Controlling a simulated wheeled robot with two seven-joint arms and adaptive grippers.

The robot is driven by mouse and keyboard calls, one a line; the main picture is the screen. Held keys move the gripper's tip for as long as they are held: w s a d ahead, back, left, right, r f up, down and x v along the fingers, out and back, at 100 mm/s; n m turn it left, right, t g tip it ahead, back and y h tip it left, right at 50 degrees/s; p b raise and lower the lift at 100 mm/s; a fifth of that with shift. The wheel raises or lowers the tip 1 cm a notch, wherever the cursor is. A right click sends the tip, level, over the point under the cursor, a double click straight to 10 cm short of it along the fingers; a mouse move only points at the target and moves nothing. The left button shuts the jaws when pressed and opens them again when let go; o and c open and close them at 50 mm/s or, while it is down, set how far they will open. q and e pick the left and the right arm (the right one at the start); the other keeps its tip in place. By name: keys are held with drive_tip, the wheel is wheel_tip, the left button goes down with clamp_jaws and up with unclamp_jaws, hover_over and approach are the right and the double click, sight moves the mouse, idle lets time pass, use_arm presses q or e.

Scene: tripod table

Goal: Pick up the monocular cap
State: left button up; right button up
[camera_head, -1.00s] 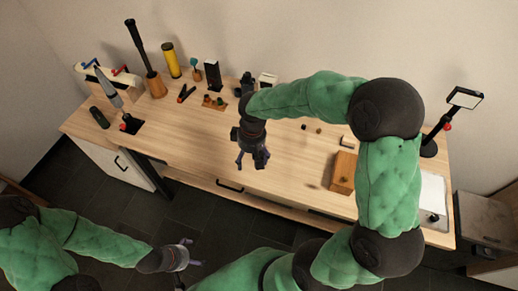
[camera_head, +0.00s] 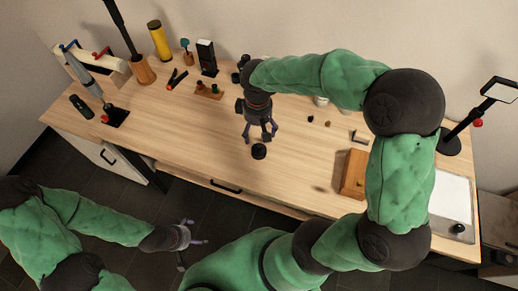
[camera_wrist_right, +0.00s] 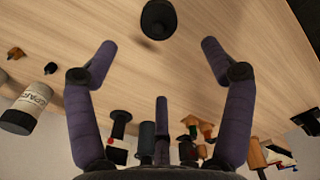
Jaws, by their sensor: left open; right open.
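A small round black piece, which looks like the monocular cap (camera_head: 259,151), lies on the table near its front edge. In the right wrist view the same cap (camera_wrist_right: 158,19) is at the top middle, beyond the fingertips. My right gripper (camera_head: 262,137) is open and empty above the table, just behind the cap in the head view. Its spread fingers (camera_wrist_right: 158,45) show in the wrist view with bare wood between the tips. I cannot tell its exact height. My left gripper (camera_head: 197,232) is open and empty, low in front of the table.
A wooden block (camera_head: 354,174) and a white panel (camera_head: 451,199) are to the right. Along the back stand a yellow cylinder (camera_head: 159,41), a black box (camera_head: 207,58) and a small wooden stand (camera_head: 209,91). The tabletop around the cap is clear.

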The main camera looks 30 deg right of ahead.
sight(258, 146)
wheel_tip(258, 146, down, 7)
drive_tip(key=shift+w+d+r+b, duration=0.1)
drive_tip(key=shift+w+r+b, duration=0.05)
drive_tip(key=shift+b, duration=1.1)
drive_tip(key=f, duration=0.1)
drive_tip(key=f+b, duration=0.2)
drive_tip(key=f, duration=0.1)
drive_tip(key=shift+s+a, duration=0.2)
drive_tip(key=shift+s, duration=0.05)
drive_tip(key=shift+f+b, duration=0.4)
drive_tip(key=shift+f, duration=0.1)
drive_tip(key=shift+r, duration=0.1)
drive_tip(key=c, duration=1)
drive_tip(key=shift+o, duration=0.2)
